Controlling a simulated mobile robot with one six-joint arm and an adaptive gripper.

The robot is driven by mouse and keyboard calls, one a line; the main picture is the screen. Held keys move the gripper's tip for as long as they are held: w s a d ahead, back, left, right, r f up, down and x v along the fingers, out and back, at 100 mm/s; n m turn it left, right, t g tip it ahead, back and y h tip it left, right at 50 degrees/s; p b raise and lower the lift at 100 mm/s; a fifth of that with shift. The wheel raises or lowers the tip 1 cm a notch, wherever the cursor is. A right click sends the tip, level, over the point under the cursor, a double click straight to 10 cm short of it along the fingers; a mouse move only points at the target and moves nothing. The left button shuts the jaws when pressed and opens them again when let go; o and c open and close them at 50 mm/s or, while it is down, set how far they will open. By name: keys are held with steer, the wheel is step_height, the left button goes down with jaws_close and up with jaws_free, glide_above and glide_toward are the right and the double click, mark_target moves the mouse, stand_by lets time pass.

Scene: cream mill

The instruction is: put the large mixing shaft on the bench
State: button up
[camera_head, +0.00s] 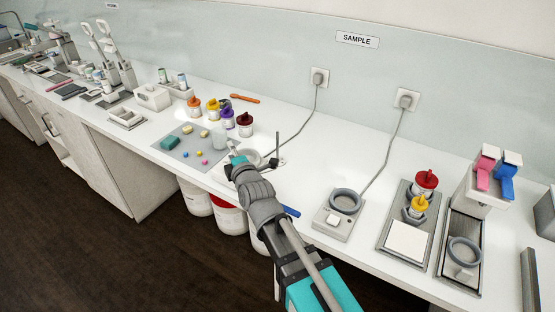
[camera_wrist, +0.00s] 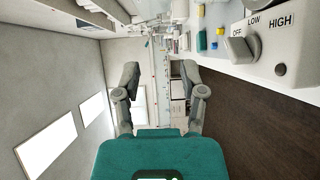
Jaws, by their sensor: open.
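My gripper (camera_wrist: 160,78) is open and empty in the wrist view, its two fingers well apart. In the head view my gripper (camera_head: 236,160) is above the bench's front edge, beside the grey mat, partly hidden by my arm. A thin dark upright rod with a crosspiece (camera_head: 278,148) stands just right of it; I cannot tell whether this is the large mixing shaft. No other shaft is clear. The white bench (camera_head: 300,180) runs along the wall. A control panel with an OFF, LOW, HIGH knob (camera_wrist: 241,47) is close at the upper right in the wrist view.
The grey mat (camera_head: 182,147) holds coloured blocks. Several capped jars (camera_head: 228,118) stand behind it. A grey device with a ring (camera_head: 340,212), a tray with a white pad (camera_head: 407,240) and a pink-and-blue dispenser (camera_head: 490,180) are at right. White tubs (camera_head: 228,215) stand below. Bench between rod and ring is mostly clear.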

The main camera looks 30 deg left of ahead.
steer(key=r+m+t, duration=0.1)
steer(key=m, duration=0.2)
steer(key=m+t+h+b, duration=0.3)
steer(key=m+t+h, duration=0.4)
steer(key=m, duration=1.5)
glide_toward(278, 133)
steer(key=s+r+g+h, duration=0.1)
steer(key=s, duration=0.2)
steer(key=shift+s+d, duration=0.2)
steer(key=shift+s, duration=0.05)
steer(key=x, duration=0.8)
steer(key=shift+w+f, duration=0.2)
steer(key=shift+x, duration=2.75)
steer(key=shift+f, duration=0.15)
